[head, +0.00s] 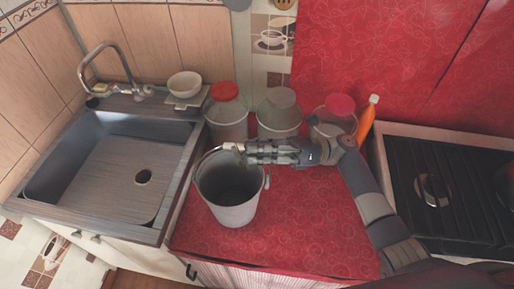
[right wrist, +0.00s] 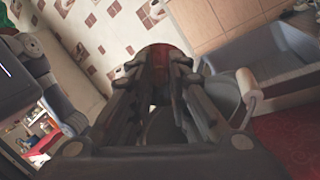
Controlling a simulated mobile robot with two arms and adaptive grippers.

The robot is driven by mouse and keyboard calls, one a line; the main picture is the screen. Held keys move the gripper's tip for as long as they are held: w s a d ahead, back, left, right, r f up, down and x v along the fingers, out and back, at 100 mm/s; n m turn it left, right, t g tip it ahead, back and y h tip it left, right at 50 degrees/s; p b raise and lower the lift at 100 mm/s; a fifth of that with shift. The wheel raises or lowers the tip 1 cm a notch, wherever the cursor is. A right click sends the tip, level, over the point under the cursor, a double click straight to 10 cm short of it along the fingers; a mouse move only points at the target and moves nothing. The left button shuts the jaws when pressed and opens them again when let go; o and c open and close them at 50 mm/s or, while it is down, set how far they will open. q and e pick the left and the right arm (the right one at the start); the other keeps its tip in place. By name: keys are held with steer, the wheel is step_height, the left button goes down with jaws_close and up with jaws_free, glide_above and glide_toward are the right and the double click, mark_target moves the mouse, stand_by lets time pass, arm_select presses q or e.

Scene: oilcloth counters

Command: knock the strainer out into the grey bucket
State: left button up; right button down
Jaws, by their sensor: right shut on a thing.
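The grey bucket (head: 232,214) stands upright on the red counter, right of the sink, open at the top, with dark inside walls. Its pale handle grip (right wrist: 247,88) shows in the right wrist view. My right gripper (head: 243,150) reaches in from the right, over the bucket's far rim. In the right wrist view its fingers (right wrist: 158,70) are closed around a reddish-brown piece (right wrist: 158,56), which I take for part of the strainer. The rest of the strainer is hidden or too dark to make out. My left gripper is out of view.
Several tubs stand behind the bucket, including a red-lidded one (head: 226,115). An orange bottle (head: 366,120) stands near the black stove (head: 455,185). The sink (head: 110,165) is at left, with a white bowl (head: 184,84) behind it. The red counter (head: 310,225) is clear at front right.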

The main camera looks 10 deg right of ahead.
steer(key=shift+r, duration=0.1)
steer(key=a+r+n+g+h, duration=0.1)
steer(key=a+r+g, duration=0.1)
steer(key=a+r+n+g+h, duration=0.1)
steer(key=a+r+n+h, duration=0.1)
steer(key=shift+s+a+r+g, duration=0.15)
steer(key=shift+a+r+g, duration=0.1)
steer(key=shift+a+g, duration=0.15)
steer(key=s+a+r+n+g+h, duration=0.1)
steer(key=a+r+n+g+h, duration=0.1)
steer(key=a+r+n+h, duration=0.25)
steer(key=d+n+t+h, duration=0.1)
steer(key=n+h, duration=0.1)
steer(key=h, duration=0.1)
steer(key=d+n+t+h+p, duration=0.1)
steer(key=d+n+h, duration=0.1)
steer(key=h, duration=0.1)
steer(key=w+d+r+n+t+h, duration=0.1)
steer(key=n+h, duration=0.1)
steer(key=h, duration=0.1)
steer(key=shift+d+p, duration=0.35)
steer(key=shift+d, duration=0.05)
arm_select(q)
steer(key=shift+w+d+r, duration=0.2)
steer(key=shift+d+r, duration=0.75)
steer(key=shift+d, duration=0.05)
arm_select(e)
steer(key=shift+a, duration=0.15)
steer(key=shift+f, duration=0.1)
